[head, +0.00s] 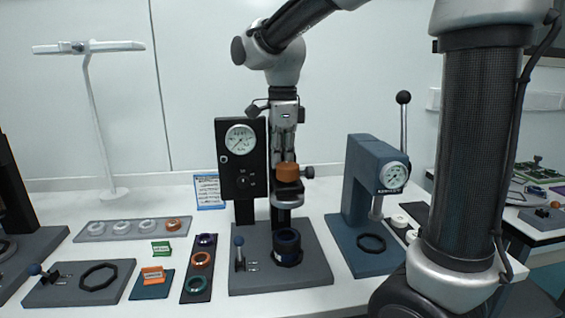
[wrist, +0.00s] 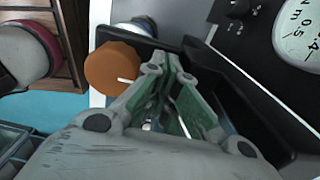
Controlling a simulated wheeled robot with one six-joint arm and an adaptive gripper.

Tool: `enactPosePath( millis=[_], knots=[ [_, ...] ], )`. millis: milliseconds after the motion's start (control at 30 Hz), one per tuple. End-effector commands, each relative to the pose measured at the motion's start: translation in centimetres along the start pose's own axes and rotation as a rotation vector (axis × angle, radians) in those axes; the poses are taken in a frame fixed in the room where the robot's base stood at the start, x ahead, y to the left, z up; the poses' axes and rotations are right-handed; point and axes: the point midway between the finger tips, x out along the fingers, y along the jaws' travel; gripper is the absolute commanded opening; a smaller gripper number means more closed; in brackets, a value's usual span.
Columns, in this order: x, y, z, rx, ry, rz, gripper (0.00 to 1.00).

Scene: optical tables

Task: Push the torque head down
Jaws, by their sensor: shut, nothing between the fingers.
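The torque head (head: 288,191) is a dark block with an orange cap (head: 287,173) and a black side knob (head: 307,172). It sits partway up the black gauge stand, above a dark blue cylinder (head: 287,241) on the grey base. My gripper (head: 286,156) points down just above the orange cap, shut and empty. In the wrist view my gripper's fingertips (wrist: 165,68) are together beside the orange cap (wrist: 113,68). I cannot tell whether they touch it.
The round dial (head: 240,139) is on the black panel left of my gripper. A blue lever press (head: 374,185) stands to the right. A small blue-knobbed lever (head: 239,250) rises from the grey base. Trays with coloured rings (head: 202,260) lie to the left.

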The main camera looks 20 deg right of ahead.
Motion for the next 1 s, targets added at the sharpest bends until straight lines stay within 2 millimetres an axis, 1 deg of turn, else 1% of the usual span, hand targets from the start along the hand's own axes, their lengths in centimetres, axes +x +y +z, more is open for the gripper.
enactPosePath(
  millis=[133,467,567,667,800,900,1000],
  knots=[
    [0.9,0.0,0.0,0.0,0.0,0.0,0.0],
    [1.1,0.0,0.0,0.0,0.0,0.0,0.0],
    [1.5,0.0,0.0,0.0,0.001,0.002,0.0],
    [3.4,0.1,0.0,0.0,0.003,0.006,0.0],
    [7.1,0.1,-0.1,0.0,0.004,0.006,0.0],
    [9.4,0.1,0.0,0.0,0.003,0.005,0.0],
    [10.9,0.1,0.0,0.0,0.002,0.003,0.0]
  ],
)
